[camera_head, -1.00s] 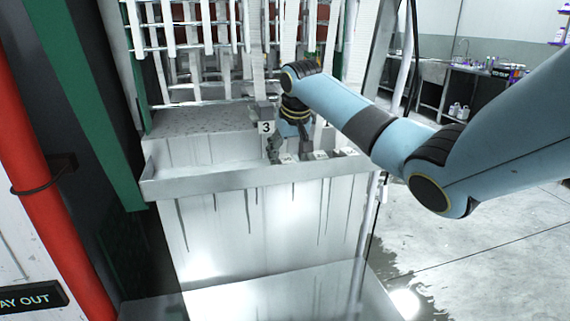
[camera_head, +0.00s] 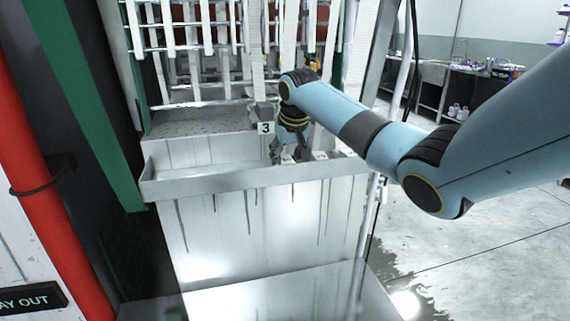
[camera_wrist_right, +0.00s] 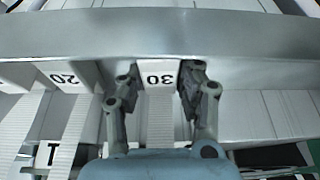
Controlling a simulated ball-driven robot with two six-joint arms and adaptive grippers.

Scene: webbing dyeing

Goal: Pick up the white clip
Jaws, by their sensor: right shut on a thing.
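The white clip (camera_wrist_right: 160,77), numbered 30, sits at the metal rim in the right wrist view. My right gripper (camera_wrist_right: 157,84) has a finger on each side of it and is shut on it. In the head view my right gripper (camera_head: 287,156) points down at the tank's front rim, with the clip's small white face (camera_head: 288,159) between its fingers. The clip's back is hidden. A white webbing strip runs from the clip toward my gripper in the wrist view. My left gripper is not in view.
Another white clip (camera_wrist_right: 68,77), numbered 20, is to the left in the wrist view. A tag numbered 3 (camera_head: 265,128) hangs beside my gripper. The steel tank (camera_head: 210,183) stands below, and hanging webbing strips (camera_head: 258,60) crowd behind. Open floor (camera_head: 480,240) lies right.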

